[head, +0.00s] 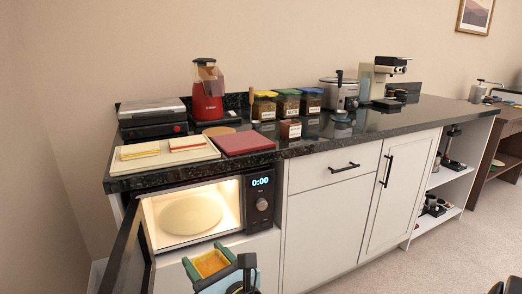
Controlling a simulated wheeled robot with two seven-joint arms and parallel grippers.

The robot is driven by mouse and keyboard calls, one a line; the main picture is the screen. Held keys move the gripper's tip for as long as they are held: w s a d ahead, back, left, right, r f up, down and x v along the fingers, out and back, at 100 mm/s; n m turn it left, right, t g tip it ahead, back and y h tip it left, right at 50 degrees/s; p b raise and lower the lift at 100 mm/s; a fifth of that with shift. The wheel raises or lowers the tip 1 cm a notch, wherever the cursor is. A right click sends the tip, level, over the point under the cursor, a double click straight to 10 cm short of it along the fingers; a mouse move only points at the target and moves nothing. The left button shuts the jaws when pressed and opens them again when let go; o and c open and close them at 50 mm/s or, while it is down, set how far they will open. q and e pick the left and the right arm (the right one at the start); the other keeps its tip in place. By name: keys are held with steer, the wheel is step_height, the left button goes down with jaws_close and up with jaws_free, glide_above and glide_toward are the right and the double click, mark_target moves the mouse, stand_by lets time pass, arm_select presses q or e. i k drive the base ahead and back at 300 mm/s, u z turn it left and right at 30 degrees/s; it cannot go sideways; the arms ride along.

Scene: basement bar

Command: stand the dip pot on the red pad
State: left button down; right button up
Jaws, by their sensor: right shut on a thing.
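The red pad (245,142) lies flat and bare on the front of the dark counter, right of a pale board. My right gripper (210,264) is low at the bottom of the head view, in front of the cabinet and below the counter top. It is shut on a yellow-orange, hollow-looking thing, which I take to be the dip pot (211,262); green finger parts flank it and hide its sides. The pot is well apart from the pad. My left gripper is out of view.
The microwave (260,205) is open, its dark door (127,250) swung out left of my right gripper. The pale board (150,160) holds sandwiches. A small labelled red-brown container (290,129) and several lidded jars (287,104) stand behind and right of the pad. A red blender (207,95) stands behind.

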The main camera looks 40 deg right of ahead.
mark_target(243, 139)
steer(key=k, duration=0.4)
steer(key=z, duration=1.85)
steer(key=i, duration=1.05)
steer(key=u, duration=1.85)
